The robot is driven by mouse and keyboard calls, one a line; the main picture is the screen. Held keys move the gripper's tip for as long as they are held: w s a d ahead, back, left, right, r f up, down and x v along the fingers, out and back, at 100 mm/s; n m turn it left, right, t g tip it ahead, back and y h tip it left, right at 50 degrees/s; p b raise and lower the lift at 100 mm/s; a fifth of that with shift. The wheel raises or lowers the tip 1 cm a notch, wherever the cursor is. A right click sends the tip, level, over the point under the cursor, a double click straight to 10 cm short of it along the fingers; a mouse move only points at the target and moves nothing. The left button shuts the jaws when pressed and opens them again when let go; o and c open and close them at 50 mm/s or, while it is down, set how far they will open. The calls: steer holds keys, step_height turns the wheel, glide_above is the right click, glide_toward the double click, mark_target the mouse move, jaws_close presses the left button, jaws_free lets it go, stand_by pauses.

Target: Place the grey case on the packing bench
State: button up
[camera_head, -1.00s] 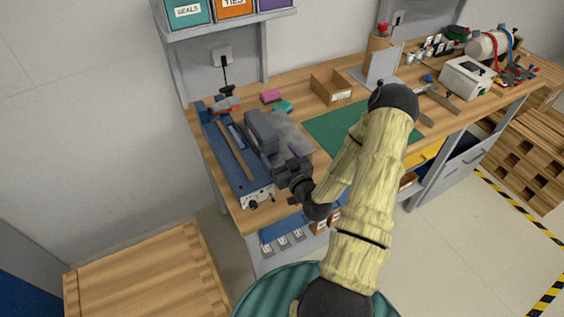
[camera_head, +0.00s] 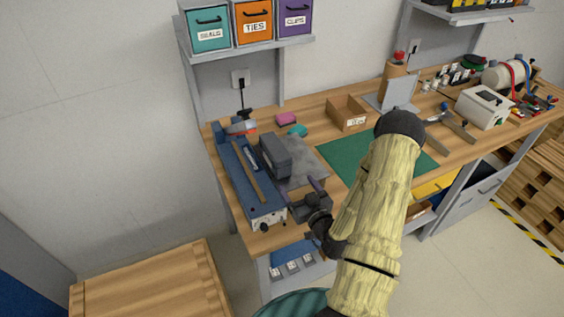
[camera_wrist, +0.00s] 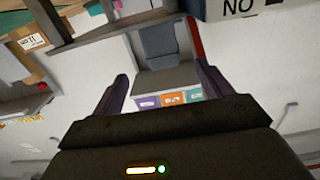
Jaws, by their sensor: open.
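The grey case (camera_head: 275,155), a dark boxy block, stands on the wooden packing bench (camera_head: 310,108), on a grey sheet beside the long blue device. My gripper (camera_head: 300,195) is at the bench's front edge, nearer to me than the case and apart from it. In the wrist view, the open fingers (camera_wrist: 162,88) are spread with nothing between them. The case (camera_wrist: 160,45) shows beyond the fingertips there. My gripper and arm hide part of the bench front.
The blue device (camera_head: 250,186) lies close left of the case. A green mat (camera_head: 350,155) and small open carton (camera_head: 347,113) are to the right. A shelf (camera_head: 250,48) with labelled bins hangs above. A wooden crate (camera_head: 150,290) stands at lower left.

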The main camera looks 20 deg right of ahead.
steer(key=s, duration=0.2)
steer(key=s+r+p, duration=0.1)
steer(key=shift+s+d, duration=0.1)
steer(key=shift+d, duration=0.15)
steer(key=shift+f, duration=0.1)
steer(key=b, duration=0.9)
glide_toward(286, 165)
steer(key=w, duration=0.3)
steer(key=w+p, duration=0.2)
steer(key=w, duration=0.4)
steer(key=shift+w+a, duration=0.1)
steer(key=shift+w, duration=0.4)
